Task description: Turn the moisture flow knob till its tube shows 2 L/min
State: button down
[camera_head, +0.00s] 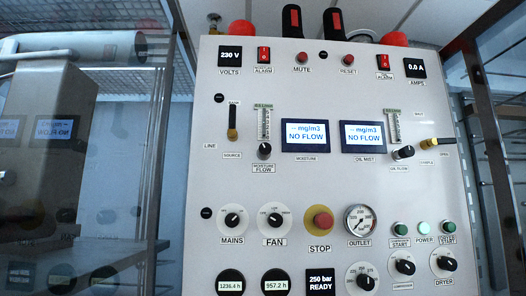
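The moisture flow knob (265,150) is a small black knob on the upper left part of the pale control panel (320,190). Its MOISTURE FLOW label (264,168) sits just below it. Its flow tube (264,124) is a narrow upright scale directly above the knob. The tube's reading is too small to tell. The moisture screen (305,135) to the right reads "-- mg/m3 NO FLOW". My gripper is not in view, and nothing touches the knob.
A similar oil flow knob (402,152) and tube (394,126) are to the right. A yellow-ended source lever (232,122) stands close left of the moisture tube. A red STOP button (320,221) and other dials are lower. A glassy surface with reflections fills the left.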

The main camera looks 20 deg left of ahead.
aim_at(265, 149)
jog(key=u, duration=0.95)
jog(key=k, duration=0.5)
jog(key=z, duration=1.7)
jog(key=k, duration=0.85)
jog(key=u, duration=1.4)
jog(key=i, duration=0.5)
jog(key=z, duration=0.05)
